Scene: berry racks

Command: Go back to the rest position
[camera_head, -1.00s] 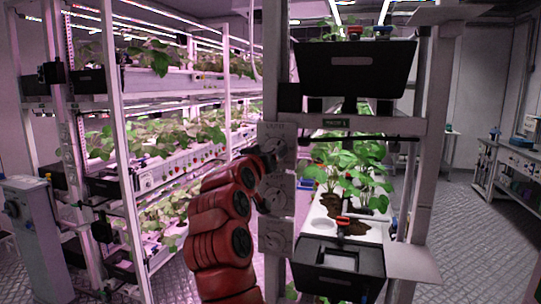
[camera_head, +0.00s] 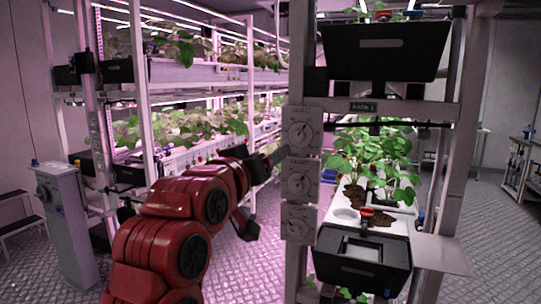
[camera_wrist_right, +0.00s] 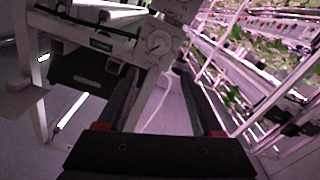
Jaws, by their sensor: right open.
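My red right arm comes in from the bottom left in the head view. Its dark gripper (camera_head: 264,193) is open and empty, with its two fingers spread apart, just left of a rack post. The upper fingertip appears near the edge of a grey panel (camera_head: 301,158) with several round dials. I cannot tell whether they touch. In the right wrist view, the open gripper (camera_wrist_right: 160,80) has nothing between its fingers, and a dial panel (camera_wrist_right: 157,42) shows beyond them. My left gripper is not in view.
The near rack holds a black bin (camera_head: 380,52) above, leafy plants (camera_head: 375,160) in a white trough, and a lower black bin (camera_head: 362,262). Long plant racks (camera_head: 190,75) stand behind at left. A grey cabinet (camera_head: 66,225) stands far left. Floor (camera_head: 245,265) shows between.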

